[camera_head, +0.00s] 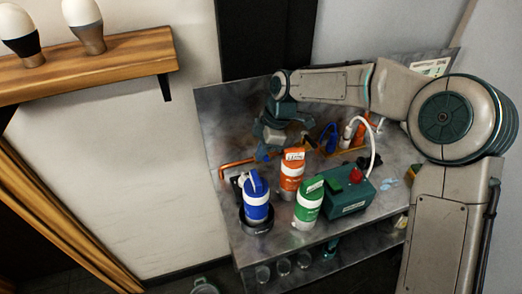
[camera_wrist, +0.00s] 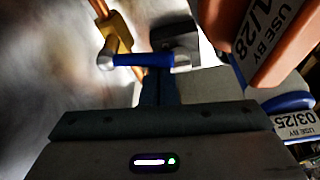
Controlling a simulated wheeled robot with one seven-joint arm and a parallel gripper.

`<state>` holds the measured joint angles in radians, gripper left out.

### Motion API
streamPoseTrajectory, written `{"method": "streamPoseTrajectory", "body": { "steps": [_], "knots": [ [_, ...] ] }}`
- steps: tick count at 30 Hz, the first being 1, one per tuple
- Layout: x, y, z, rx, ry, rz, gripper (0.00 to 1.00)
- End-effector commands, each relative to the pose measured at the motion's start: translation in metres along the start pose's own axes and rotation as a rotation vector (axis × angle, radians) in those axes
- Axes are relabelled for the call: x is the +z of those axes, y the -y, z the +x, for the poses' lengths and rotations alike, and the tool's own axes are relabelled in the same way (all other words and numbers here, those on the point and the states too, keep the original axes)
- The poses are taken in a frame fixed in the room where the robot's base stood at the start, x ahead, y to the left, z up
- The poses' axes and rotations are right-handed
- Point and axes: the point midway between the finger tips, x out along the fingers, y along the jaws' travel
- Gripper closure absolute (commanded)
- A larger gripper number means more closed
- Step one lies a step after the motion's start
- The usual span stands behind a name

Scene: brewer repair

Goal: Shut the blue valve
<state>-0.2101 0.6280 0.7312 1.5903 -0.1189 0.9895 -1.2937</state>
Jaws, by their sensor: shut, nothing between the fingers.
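The blue valve handle (camera_wrist: 138,60) lies roughly level across the upper middle of the wrist view, its left end at a brass-coloured fitting and pipe (camera_wrist: 112,28). My gripper (camera_wrist: 160,90) is shut and empty, just below the handle in that view; I cannot tell whether they touch. A dark grey block (camera_wrist: 178,42) sits at the handle's right end. In the head view my gripper (camera_head: 267,150) is low at the back left of the bench, by the orange pipe (camera_head: 236,167). The valve is mostly hidden there by my gripper and the bottles.
A blue bottle (camera_head: 256,208), an orange bottle (camera_head: 291,178) and a green bottle (camera_head: 306,212) stand close in front of my gripper. A green box (camera_head: 350,200) with a red knob (camera_head: 356,174) and a white hose is right of them. A wooden shelf (camera_head: 110,65) juts out at left.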

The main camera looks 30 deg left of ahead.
Motion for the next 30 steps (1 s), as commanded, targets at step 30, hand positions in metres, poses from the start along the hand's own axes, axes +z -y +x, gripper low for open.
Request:
{"method": "streamPoseTrajectory", "body": {
  "steps": [30],
  "knots": [
    [-0.006,0.003,-0.098,-0.002,0.000,-0.005,1.00]
  ]
}}
